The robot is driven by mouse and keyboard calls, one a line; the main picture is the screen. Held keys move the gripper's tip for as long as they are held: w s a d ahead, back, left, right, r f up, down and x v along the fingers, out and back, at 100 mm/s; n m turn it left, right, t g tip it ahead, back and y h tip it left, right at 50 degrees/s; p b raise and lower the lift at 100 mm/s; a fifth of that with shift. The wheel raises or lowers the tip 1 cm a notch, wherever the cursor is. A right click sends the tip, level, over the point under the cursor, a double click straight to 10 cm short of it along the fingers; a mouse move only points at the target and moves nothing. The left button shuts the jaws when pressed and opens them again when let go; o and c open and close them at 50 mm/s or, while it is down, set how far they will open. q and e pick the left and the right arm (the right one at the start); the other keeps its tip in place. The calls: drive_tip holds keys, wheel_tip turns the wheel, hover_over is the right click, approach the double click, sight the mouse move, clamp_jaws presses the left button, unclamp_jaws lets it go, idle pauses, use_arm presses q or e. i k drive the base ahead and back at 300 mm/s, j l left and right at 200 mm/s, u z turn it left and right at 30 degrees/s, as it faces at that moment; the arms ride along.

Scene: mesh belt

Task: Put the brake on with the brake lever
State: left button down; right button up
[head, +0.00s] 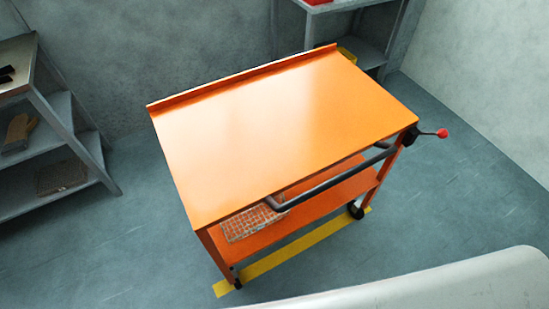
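The brake lever (428,133) sticks out to the right from the right front corner of the orange cart (290,120). It has a black mount at the corner post and a red ball at its tip. The lever lies roughly level, pointing outward. The cart has a flat, empty top, a lower shelf and a dark push handle (330,183) along its near side. Black wheels (356,210) show at the near legs. Neither of my grippers is in view.
A wire mesh piece (254,224) lies on the cart's lower shelf. A yellow floor strip (290,256) runs under the cart's near side. Grey shelves stand at the left (60,135) and at the back (362,48). Floor right of the cart is clear.

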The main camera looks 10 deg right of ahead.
sight(441, 133)
drive_tip(key=z, duration=1.5)
